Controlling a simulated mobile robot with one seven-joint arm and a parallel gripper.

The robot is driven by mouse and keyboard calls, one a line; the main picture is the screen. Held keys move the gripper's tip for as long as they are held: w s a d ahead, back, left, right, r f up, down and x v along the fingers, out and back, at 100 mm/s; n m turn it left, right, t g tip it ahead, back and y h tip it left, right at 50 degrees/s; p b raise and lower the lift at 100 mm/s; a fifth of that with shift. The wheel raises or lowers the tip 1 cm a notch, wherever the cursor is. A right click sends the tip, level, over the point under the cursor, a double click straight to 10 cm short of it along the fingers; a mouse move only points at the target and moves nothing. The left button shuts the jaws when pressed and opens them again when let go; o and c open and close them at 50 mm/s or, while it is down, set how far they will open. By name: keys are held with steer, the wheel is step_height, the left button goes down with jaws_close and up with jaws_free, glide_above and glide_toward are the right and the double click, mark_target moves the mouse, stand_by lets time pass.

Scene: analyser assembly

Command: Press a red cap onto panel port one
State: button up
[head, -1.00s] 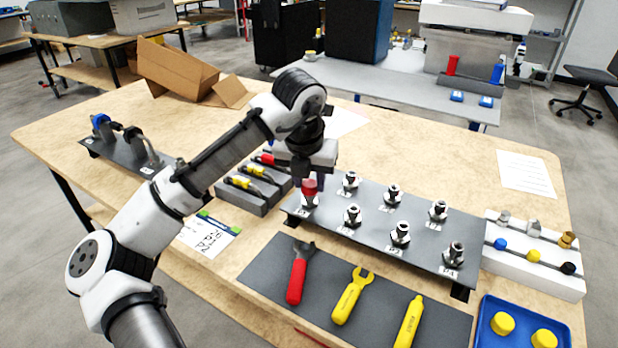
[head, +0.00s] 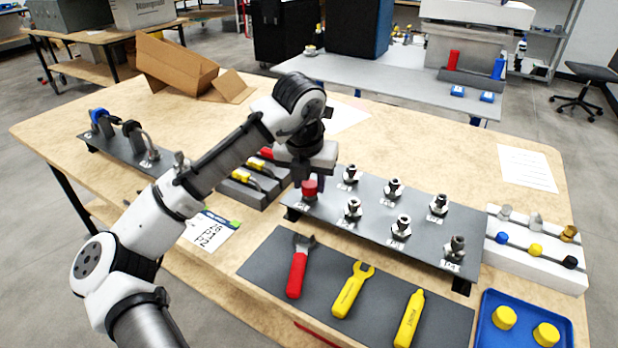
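A red cap (head: 310,189) sits at the port at the near-left corner of the grey panel (head: 375,222). It covers most of that port's fitting and looks upright. My gripper (head: 307,175) is right above and behind the cap, its dark fingers close to or touching it. The finger gap is partly hidden, so I cannot tell whether they grip the cap. The other panel ports, such as the one at the front right (head: 455,250), show bare metal fittings. The port labels are too small to read surely.
A grey mat with a red-handled wrench (head: 298,268), a yellow wrench (head: 352,290) and a yellow marker-like tool (head: 408,320) lies in front. A white rack (head: 535,262) and a blue tray (head: 487,335) with yellow caps stand right. A grey holder (head: 245,195) is close left.

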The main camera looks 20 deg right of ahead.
steer(key=o, duration=0.4)
steer(key=v, duration=1.4)
steer(key=shift+w+p, duration=0.1)
steer(key=shift+p, duration=0.2)
steer(key=shift+d, duration=0.1)
